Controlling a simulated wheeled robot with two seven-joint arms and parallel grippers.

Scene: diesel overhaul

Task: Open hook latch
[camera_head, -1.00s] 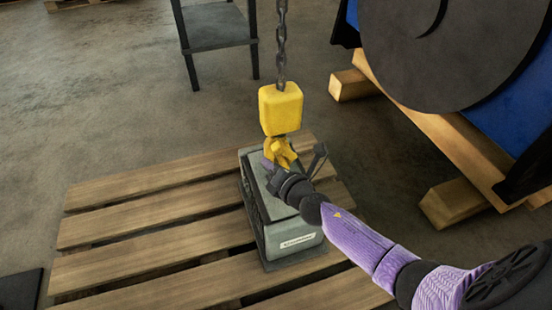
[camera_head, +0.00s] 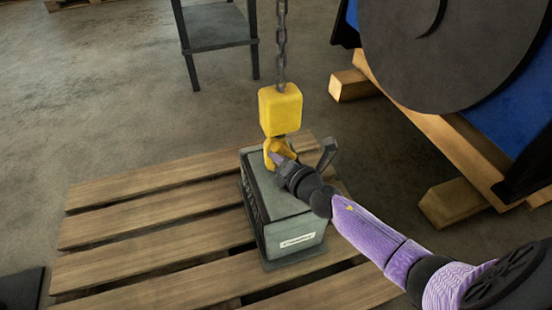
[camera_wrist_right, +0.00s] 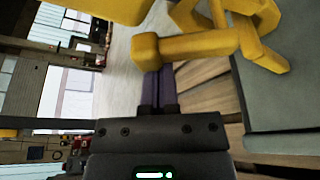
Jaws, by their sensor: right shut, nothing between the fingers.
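A yellow hook (camera_head: 271,147) hangs below a yellow hook block (camera_head: 280,109) over the grey box on the pallet. My right gripper (camera_head: 274,157) is at the hook, with its purple fingers partly hidden among the yellow parts. In the right wrist view the gripper fingers (camera_wrist_right: 158,86) are together, with nothing between them. Their tips are at a yellow bar (camera_wrist_right: 185,48) of the hook assembly; I cannot tell whether they touch it. More of the yellow hook (camera_wrist_right: 262,38) shows to its right. My left gripper is not in view.
The grey box (camera_head: 292,225) sits on a wooden pallet (camera_head: 150,226). A chain (camera_head: 281,45) runs up from the hook block. A large dark and blue machine (camera_head: 430,50) on wooden beams (camera_head: 450,140) stands at right. A dark stand (camera_head: 220,35) is behind.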

